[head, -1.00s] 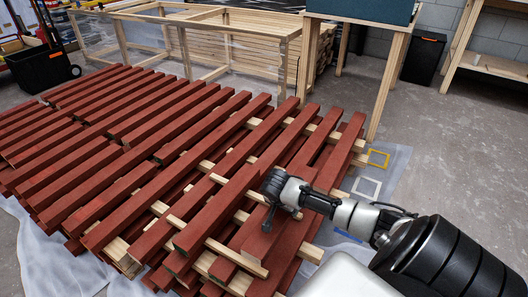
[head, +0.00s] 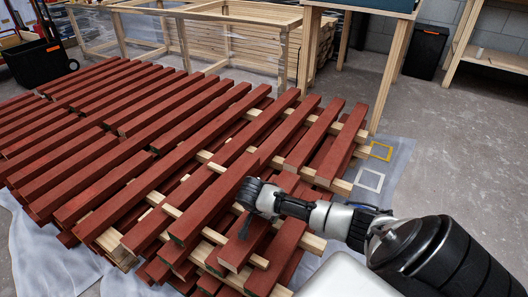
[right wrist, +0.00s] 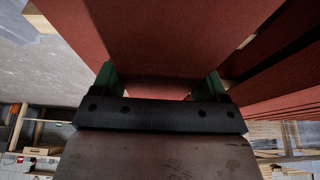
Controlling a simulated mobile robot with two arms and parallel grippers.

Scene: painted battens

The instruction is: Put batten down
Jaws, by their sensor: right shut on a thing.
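My right gripper (head: 246,212) is shut on a dark red painted batten (head: 313,136), around its near half. The batten slants from near the bottom middle of the head view up to the right, roughly in line with its neighbours. In the right wrist view the red batten (right wrist: 170,40) fills the space between the two green-padded fingers (right wrist: 160,82). The gripper hides part of the batten, and I cannot tell whether its underside touches the pale cross strips (head: 310,174). My left gripper is not in view.
Several red battens (head: 205,125) lie side by side in layers across the stack, with another batten (head: 343,145) close on the right. White sheeting (head: 60,262) covers the floor below. Yellow (head: 381,151) and white (head: 369,180) square frames lie at right. A wooden-legged table (head: 390,75) stands behind.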

